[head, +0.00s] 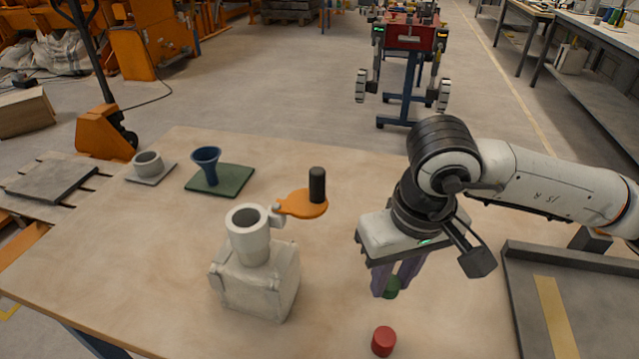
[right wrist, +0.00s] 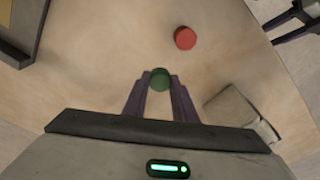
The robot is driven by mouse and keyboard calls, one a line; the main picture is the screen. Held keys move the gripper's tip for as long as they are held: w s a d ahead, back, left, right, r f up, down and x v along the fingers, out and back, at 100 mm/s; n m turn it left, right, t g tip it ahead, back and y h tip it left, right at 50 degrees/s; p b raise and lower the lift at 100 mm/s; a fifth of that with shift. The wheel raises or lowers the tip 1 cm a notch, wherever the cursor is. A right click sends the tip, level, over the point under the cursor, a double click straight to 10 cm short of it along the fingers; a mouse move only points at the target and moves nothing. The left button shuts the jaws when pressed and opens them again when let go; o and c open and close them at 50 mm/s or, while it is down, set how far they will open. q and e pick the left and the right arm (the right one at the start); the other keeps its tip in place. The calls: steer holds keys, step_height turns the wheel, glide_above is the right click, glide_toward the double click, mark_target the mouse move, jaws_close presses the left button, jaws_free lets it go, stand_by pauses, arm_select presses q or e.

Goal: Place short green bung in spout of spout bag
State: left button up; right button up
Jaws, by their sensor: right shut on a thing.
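My right gripper (head: 392,285) is shut on the short green bung (head: 391,289), beside the bag. The right wrist view shows this green bung (right wrist: 160,79) between the fingertips. I cannot tell whether it touches the table. The spout bag (head: 258,281) stands to the left, a pale block-like bag with an upright spout (head: 248,235) whose round mouth faces up, dark inside. In the right wrist view part of the bag (right wrist: 240,112) shows at the lower right. My left gripper (right wrist: 272,33) shows only at that view's top right corner, its fingers apart.
A red bung (head: 383,341) stands near the front edge. A blue funnel (head: 206,164) on a green mat and a grey cup (head: 148,162) stand behind. A dark tray (head: 522,310) is at right.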

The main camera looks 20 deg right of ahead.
steer(key=w+d+r+m+h+p, duration=0.1)
steer(key=w+d+r+m, duration=0.4)
steer(key=w+d+m, duration=0.45)
steer(key=shift+n, duration=0.45)
steer(key=f, duration=0.1)
steer(key=w+f, duration=0.1)
steer(key=f, duration=0.1)
steer(key=w+f, duration=0.1)
steer(key=f, duration=0.1)
steer(key=shift+d, duration=0.3)
steer(key=shift+f, duration=2.5)
steer(key=o, duration=1.1)
